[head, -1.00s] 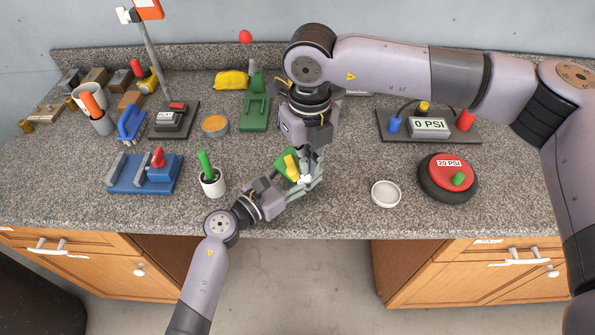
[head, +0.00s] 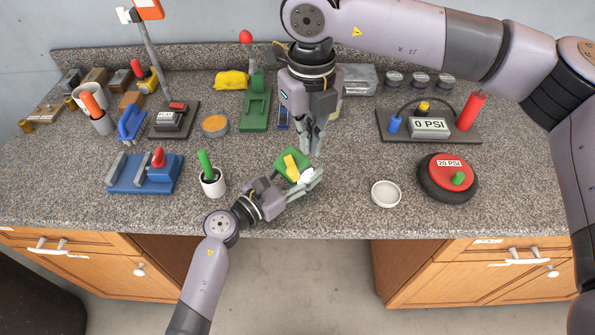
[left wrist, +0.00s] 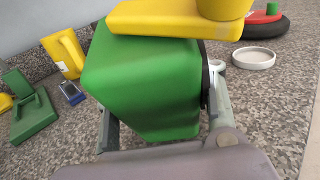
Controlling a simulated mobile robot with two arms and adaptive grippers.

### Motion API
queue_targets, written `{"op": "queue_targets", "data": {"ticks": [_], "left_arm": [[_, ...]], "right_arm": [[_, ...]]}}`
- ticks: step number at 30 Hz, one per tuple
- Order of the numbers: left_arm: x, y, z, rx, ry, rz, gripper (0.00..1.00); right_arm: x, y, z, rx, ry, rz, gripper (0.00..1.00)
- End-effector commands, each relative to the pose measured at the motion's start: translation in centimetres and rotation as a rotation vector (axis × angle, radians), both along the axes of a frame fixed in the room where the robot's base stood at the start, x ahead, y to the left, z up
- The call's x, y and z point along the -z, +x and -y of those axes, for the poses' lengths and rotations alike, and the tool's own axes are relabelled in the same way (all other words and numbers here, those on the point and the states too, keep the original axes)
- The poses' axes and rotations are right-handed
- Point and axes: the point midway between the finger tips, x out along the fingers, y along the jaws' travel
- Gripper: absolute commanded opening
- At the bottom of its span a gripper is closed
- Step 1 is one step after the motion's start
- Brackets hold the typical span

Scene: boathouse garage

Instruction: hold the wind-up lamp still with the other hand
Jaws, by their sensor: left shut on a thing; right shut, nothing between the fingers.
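The wind-up lamp, a green block with a yellow part on top (head: 291,164), is held just above the front middle of the counter in the head view. A white round part shows at its right side. In the left wrist view the lamp's green body (left wrist: 145,85) fills the middle, with the yellow part above. My left gripper (head: 302,184) is shut on the lamp, its fingers on both sides of the green body. My right gripper (head: 312,148) is shut and empty, pointing down just above and behind the lamp in the picture, apart from it.
A white cup with a green handle (head: 213,187) stands left of my left gripper. A shallow white dish (head: 386,202) and a tyre with a red top (head: 443,181) lie to the right. A green press (head: 255,113) stands behind. The counter between lamp and dish is clear.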

Motion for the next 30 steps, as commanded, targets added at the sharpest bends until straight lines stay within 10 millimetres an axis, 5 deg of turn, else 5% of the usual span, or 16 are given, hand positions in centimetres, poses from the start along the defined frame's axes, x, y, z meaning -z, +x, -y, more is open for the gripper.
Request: {"op": "queue_targets", "data": {"ticks": [11,12,22,30], "left_arm": [[-0.18,0.04,0.01,0.0,-0.001,0.003,0.05],[-0.18,0.04,0.01,0.0,-0.001,0.003,0.5],[-0.07,0.01,0.01,0.0,-0.001,0.001,0.72],[-0.02,0.0,0.0,0.0,0.0,0.0,0.73]], "right_arm": [[0.02,-0.01,-0.01,0.0,0.0,0.0,0.0],[0.02,-0.01,-0.01,0.0,0.0,0.0,0.0],[0.03,-0.01,-0.01,0.0,0.0,0.0,0.0],[0.04,0.0,0.0,0.0,0.0,0.0,0.0]]}}
